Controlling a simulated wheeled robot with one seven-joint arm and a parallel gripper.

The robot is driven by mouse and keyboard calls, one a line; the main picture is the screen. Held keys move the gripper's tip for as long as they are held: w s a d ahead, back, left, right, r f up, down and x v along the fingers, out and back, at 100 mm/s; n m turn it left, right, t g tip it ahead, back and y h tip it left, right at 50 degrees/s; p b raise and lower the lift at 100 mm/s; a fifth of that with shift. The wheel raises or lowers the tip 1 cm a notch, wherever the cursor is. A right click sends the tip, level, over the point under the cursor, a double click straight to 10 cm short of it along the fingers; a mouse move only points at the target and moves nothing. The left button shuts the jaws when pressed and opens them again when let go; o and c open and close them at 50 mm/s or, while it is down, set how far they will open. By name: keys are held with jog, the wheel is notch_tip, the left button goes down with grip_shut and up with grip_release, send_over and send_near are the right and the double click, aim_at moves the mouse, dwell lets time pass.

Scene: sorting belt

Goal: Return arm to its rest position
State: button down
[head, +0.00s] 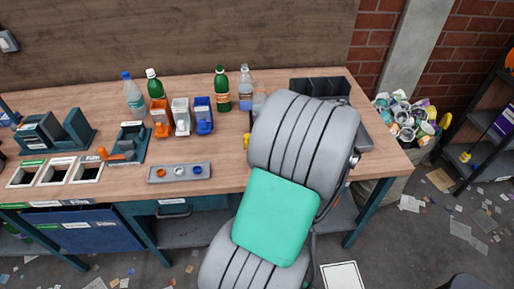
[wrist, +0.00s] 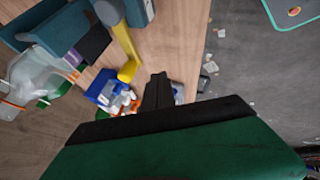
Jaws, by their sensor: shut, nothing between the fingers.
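My gripper (wrist: 158,82) shows in the wrist view as dark fingers closed together with nothing between them, beyond the green and black housing. The fingers point over the edge of the wooden workbench (wrist: 190,40). In the head view my grey arm with its teal panel rises in front of the right part of the workbench (head: 225,160). My gripper is hidden there behind the arm.
Several bottles, including a green one (head: 220,88), and orange, white and blue bins stand at the bench's back. A grey tray with coloured rings (head: 180,172) lies near the front. A full waste container (head: 405,120) is at right. Litter dots the floor.

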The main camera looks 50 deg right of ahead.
jog(key=a+v, duration=0.1)
jog(key=v, duration=0.7)
jog(key=s+a+f+m+g, duration=0.25)
jog(key=s+f+m, duration=0.2)
jog(key=m, duration=0.75)
jog(key=s+a+f+m+g, duration=0.1)
jog(key=s+f+m+g, duration=0.4)
jog(key=m, duration=0.6)
jog(key=w+a+r+n+t, duration=0.1)
jog(key=w+a+r+n, duration=0.2)
jog(key=a, duration=0.6)
jog(key=w+a+r+n+t+h, duration=0.1)
jog(key=w+a+r+n, duration=0.2)
jog(key=a, duration=0.7)
jog(key=w+a+r+n+t, duration=0.1)
jog(key=w+a+r+n, duration=0.2)
jog(key=w+a+n, duration=0.3)
jog(key=w+a, duration=0.3)
jog(key=a, duration=0.1)
jog(key=shift+t, duration=0.35)
